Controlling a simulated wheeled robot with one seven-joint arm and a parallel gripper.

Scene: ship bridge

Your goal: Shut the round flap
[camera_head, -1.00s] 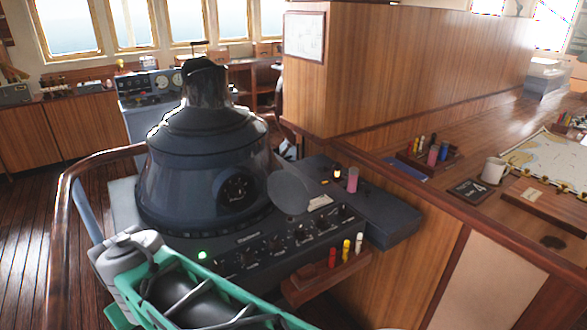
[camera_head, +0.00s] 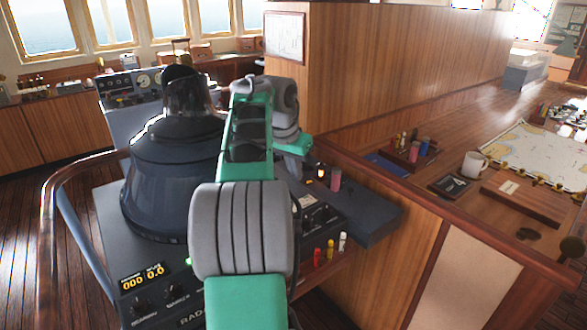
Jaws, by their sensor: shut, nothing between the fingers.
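The dark domed housing (camera_head: 160,190) stands on a grey console (camera_head: 105,215) left of centre. Its round port and the round flap are hidden behind my arm, so I cannot tell how the flap stands now. My arm rises from the bottom centre, across the right side of the housing, and bends down just right of it. My gripper is not visible; it is hidden behind my own arm links.
A curved wooden rail (camera_head: 50,210) runs along the left. Red, yellow and white pens (camera_head: 329,249) stand at the console's front right.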

